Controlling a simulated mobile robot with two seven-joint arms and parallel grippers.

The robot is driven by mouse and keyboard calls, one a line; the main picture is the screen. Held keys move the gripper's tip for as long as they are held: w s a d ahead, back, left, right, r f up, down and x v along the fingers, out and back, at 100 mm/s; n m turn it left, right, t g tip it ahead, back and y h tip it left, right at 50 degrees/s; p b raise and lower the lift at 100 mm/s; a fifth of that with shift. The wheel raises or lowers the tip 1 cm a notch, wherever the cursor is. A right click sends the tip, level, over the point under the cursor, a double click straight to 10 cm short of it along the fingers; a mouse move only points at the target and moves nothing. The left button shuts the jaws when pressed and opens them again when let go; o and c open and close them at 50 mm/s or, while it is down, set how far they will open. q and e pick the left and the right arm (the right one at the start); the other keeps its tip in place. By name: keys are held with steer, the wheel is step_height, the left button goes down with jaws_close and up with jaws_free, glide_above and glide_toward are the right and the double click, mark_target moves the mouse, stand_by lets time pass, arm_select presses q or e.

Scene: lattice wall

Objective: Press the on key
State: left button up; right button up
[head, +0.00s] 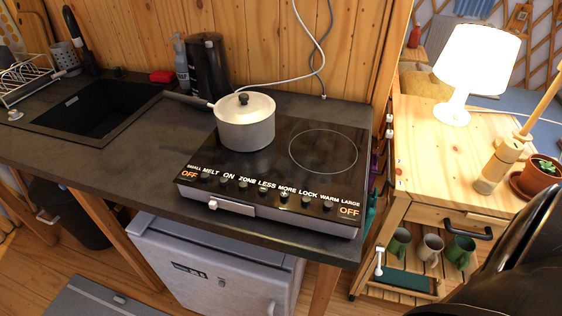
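The black hob (271,160) is set on the dark worktop, with a row of labelled round keys along its front edge. The on key (224,181) is a small dark knob just below the white "ON" label, between the keys under "MELT" and "ZONE". Orange "OFF" readouts show at both ends of the row. A lidded pot (245,125) stands on the left cooking zone, behind the keys; the right zone is bare. Neither gripper shows; only a dark part, which seems to be my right arm, enters at the lower right. Nothing touches the keys.
A black sink (100,108) and a dish rack (28,78) are on the left. A dark kettle (208,68) stands behind the pot. A wooden trolley (440,150) on the right carries a lamp (472,65) and a potted plant (538,176). Worktop left of the hob is free.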

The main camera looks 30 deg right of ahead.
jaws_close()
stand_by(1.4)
